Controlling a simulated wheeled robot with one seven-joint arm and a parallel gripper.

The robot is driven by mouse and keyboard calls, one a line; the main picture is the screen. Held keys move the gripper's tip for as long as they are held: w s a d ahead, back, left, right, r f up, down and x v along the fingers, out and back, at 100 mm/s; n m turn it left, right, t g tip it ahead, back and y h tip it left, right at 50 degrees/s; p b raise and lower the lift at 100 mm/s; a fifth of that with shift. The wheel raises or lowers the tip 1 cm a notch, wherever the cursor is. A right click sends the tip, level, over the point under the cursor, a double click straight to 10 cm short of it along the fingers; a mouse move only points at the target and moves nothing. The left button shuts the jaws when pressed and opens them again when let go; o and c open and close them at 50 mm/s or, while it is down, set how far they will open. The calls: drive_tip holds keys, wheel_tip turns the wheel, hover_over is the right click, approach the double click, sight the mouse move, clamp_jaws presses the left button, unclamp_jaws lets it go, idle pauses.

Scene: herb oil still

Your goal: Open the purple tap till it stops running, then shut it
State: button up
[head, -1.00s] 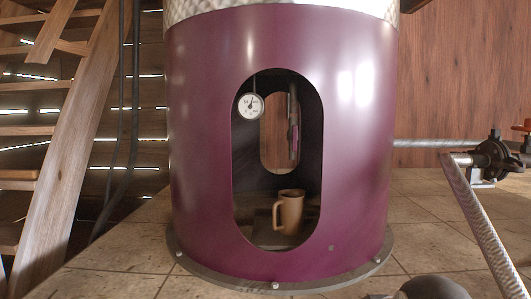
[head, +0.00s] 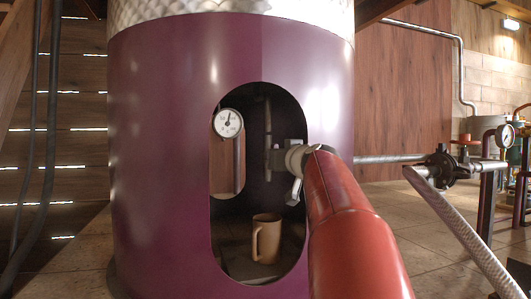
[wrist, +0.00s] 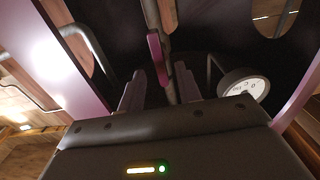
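The purple tap (wrist: 157,54) shows in the wrist view as a purple lever on a dark vertical pipe (wrist: 172,75). In the head view my gripper (head: 277,158) hides the lever; it reaches into the oval opening of the purple drum (head: 165,150). In the wrist view my gripper (wrist: 160,70) is open, its two fingers apart on either side of the lever's near end. I cannot tell if they touch it. A tan mug (head: 266,238) stands upright inside the drum, below the gripper. No running stream can be made out.
A round dial gauge (head: 228,123) hangs at the opening's upper left, close right of the fingers in the wrist view (wrist: 243,87). The opening's rim surrounds my arm. A pipe with a black valve (head: 440,165) stands at the right.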

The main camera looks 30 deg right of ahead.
drive_tip(key=p+x, duration=0.1)
drive_tip(key=x, duration=0.3)
clamp_jaws()
